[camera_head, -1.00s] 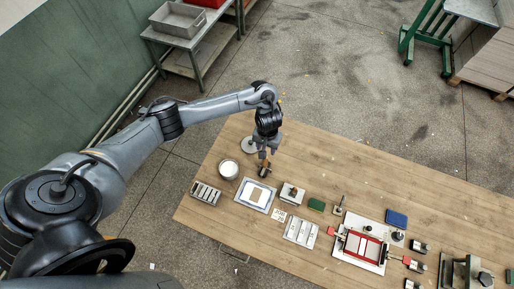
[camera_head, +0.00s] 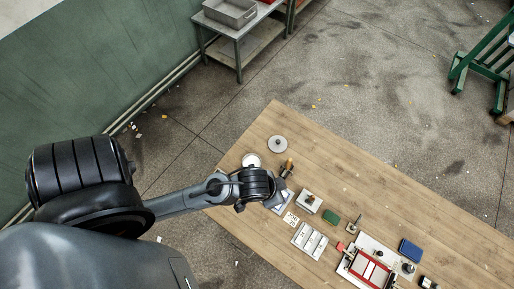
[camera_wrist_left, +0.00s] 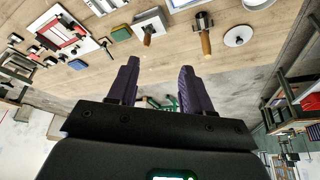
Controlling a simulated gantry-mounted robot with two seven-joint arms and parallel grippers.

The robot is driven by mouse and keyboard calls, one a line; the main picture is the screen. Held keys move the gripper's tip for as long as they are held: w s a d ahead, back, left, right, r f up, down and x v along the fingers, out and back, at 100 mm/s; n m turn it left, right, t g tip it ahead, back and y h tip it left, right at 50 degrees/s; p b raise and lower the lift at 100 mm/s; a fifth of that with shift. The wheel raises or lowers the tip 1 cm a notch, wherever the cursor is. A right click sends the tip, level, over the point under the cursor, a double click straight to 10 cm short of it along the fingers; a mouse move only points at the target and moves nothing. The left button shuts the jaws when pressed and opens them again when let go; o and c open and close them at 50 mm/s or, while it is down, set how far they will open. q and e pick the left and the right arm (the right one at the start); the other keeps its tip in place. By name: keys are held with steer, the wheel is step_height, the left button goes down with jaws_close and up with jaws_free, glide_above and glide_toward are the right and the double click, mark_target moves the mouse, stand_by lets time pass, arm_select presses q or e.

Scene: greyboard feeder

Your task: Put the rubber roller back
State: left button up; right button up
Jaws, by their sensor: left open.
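The rubber roller (camera_head: 287,168), with a brown wooden handle, is on the table near the grey disc. In the left wrist view the roller (camera_wrist_left: 205,38) shows at the top, its handle pointing down the picture and its head at a small grey piece; I cannot tell how it is seated there. My left gripper (camera_wrist_left: 158,69) is open and empty, its two dark fingers apart and clear of the roller. In the head view my wrist (camera_head: 258,185) hides most of the gripper, to the left of and below the roller. My right gripper is not in view.
The grey disc (camera_head: 277,143) lies behind the roller. A white bowl (camera_head: 251,160) is partly behind my wrist. A block with a knob (camera_head: 309,201), a green pad (camera_head: 331,217), a metal tray (camera_head: 309,241) and a red frame (camera_head: 369,269) lie to the right. The table's back right is clear.

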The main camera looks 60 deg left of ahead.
arm_select(q)
steer(key=s+a+r+g, duration=0.1)
steer(key=s+a, duration=0.2)
steer(key=s, duration=0.2)
steer(key=shift+a+r, duration=0.25)
steer(key=shift+a, duration=0.1)
step_height(320, 180, up, 3)
steer(key=p, duration=0.3)
steer(key=shift+r, duration=0.1)
stand_by(0.4)
